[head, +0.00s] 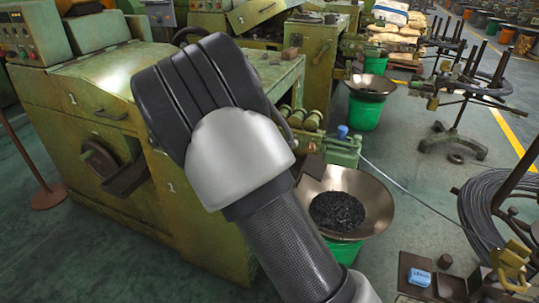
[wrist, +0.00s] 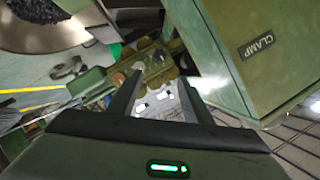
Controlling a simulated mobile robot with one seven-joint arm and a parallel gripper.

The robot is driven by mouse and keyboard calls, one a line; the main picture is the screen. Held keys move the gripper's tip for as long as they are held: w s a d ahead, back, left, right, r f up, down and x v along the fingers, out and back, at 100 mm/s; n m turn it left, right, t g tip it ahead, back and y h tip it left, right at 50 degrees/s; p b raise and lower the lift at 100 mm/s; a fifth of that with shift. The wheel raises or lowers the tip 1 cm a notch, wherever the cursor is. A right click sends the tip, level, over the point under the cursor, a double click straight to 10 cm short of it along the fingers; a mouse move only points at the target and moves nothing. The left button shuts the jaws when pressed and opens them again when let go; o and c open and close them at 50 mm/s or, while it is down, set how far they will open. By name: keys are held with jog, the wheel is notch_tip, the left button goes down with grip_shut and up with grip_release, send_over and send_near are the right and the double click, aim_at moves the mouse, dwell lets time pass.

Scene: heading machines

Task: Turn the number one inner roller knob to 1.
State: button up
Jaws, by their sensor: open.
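A row of olive, rounded roller knobs (head: 297,117) sits on the right side of the green machine marked 1 (head: 195,215), just past my arm in the head view. In the wrist view several of these knobs (wrist: 153,62) show beyond the fingertips, partly covered by them. I cannot tell which is the inner knob or read its setting. My gripper (wrist: 160,85) is open, its two dark fingers apart with nothing held between them. It points toward the knobs and appears apart from them. In the head view my arm hides the fingers.
A metal bowl of dark parts (head: 370,190) stands over a green bucket beside the machine. A small blue cap (head: 342,131) is near the knobs. A green box labelled CLAMP (wrist: 262,45) stands close right of my fingers. Coiled wire (head: 490,205) lies at the right.

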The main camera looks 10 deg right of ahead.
jog(key=shift+s+r, duration=0.1)
jog(key=shift+s, duration=0.3)
